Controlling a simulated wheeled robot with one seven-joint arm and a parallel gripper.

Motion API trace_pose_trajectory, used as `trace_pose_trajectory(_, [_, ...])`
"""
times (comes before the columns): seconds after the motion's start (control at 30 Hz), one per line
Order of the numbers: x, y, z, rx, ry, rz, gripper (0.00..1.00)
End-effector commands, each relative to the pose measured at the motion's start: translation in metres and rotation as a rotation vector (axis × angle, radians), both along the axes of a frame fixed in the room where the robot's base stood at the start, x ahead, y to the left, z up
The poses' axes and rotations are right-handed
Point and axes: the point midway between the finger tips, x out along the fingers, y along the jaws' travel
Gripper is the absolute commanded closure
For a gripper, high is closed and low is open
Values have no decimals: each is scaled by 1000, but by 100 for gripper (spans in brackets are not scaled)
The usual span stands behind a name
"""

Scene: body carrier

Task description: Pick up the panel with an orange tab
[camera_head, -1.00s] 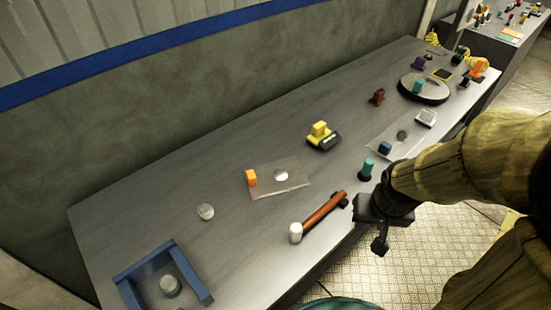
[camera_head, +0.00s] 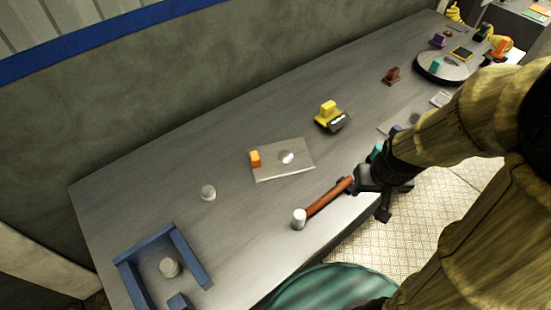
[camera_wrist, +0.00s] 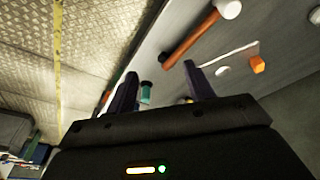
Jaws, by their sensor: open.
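The panel (camera_head: 278,172) is a thin grey, see-through sheet lying flat on the table. Its orange tab (camera_head: 255,159) stands at its left edge, and a pale round disc (camera_head: 287,157) shows near its middle. In the wrist view the orange tab (camera_wrist: 257,65) is at the right, and the panel is seen nearly edge-on. My gripper (camera_wrist: 158,80) is open and empty, with its two dark fingers apart. In the head view my gripper is by the table's front edge, to the right of the panel and apart from it.
A hammer with a brown handle (camera_head: 328,197) lies between my gripper and the panel's front side. A yellow object (camera_head: 329,113) stands behind the panel. A blue frame (camera_head: 136,281) is at the left end. A second panel is partly hidden behind my arm.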

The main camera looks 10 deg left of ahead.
Motion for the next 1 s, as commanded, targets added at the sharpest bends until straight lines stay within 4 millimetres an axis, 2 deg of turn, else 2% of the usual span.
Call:
trace_pose_trajectory(0.27, [30,37,-62,-157,-19,452,47])
trace_pose_trajectory(0.4, [42,53,-93,-284,-42,712,47])
trace_pose_trajectory(0.6, [56,73,-126,-517,-91,1111,47])
trace_pose_trajectory(0.8, [71,98,-143,-799,-158,1529,47])
trace_pose_trajectory(1.0, [82,133,-148,-1103,-242,1918,47])
